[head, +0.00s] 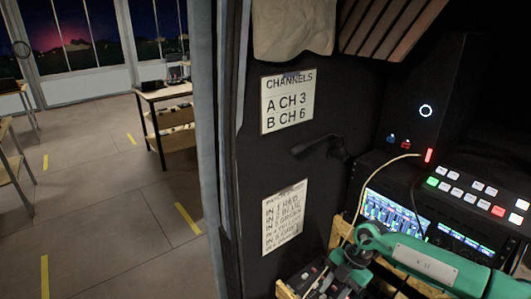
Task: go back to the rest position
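My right arm comes in from the lower right as a teal link, ending in a dark grey gripper (338,280) near the bottom edge. The gripper is over a wooden-edged box of dark gear, in front of the mixer screens. Its fingers are small and dark against the gear, so I cannot tell whether they are open or shut, or whether they touch anything. My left gripper is not in view.
A lit mixer (396,213) and a button panel (470,192) stand at the right, with a pale cable (385,165) above. A channels sign (287,101) and a patch list (284,216) hang on the dark wall. Open floor (110,210) and a table (165,92) lie left.

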